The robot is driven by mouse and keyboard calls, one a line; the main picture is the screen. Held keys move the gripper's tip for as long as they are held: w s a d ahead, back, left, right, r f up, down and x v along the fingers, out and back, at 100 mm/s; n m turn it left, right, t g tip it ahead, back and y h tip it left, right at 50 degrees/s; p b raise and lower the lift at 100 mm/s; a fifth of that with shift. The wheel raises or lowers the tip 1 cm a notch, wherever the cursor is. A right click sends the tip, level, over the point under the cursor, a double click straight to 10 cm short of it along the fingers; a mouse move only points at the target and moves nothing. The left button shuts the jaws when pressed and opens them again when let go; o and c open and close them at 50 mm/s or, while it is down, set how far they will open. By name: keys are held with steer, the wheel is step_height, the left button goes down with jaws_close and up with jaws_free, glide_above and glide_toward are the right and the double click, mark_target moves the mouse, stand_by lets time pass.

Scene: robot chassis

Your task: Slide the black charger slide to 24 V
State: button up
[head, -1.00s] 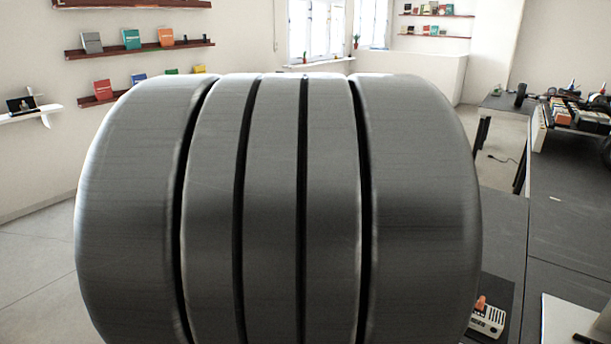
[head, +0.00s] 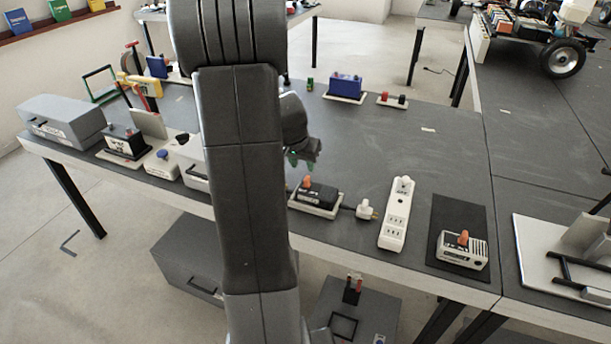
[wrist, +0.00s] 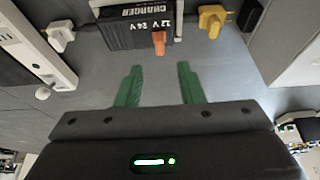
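The black charger (head: 318,193) sits on a light base near the table's front edge in the head view, with an orange slide knob (head: 307,182) on it. In the wrist view the black charger (wrist: 135,28) is at the top, marked CHARGER, 12 V and 24 V. Its orange slide (wrist: 159,42) stands out near the voltage labels; I cannot tell exactly which mark it is at. My gripper (head: 303,158) hangs behind and above the charger. In the wrist view my gripper (wrist: 157,82) has its green fingers spread, empty and apart from the slide.
A white plug (head: 366,209) and power strip (head: 396,218) lie right of the charger. A white charger (head: 462,251) with an orange slide stands on a dark mat farther right. A yellow plug (wrist: 212,18) is beside the charger. The table (head: 400,145) behind is mostly clear.

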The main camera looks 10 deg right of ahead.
mark_target(307, 178)
steer(key=x, duration=0.8)
steer(key=shift+d+f, duration=0.1)
steer(key=shift+f, duration=0.05)
jaws_close()
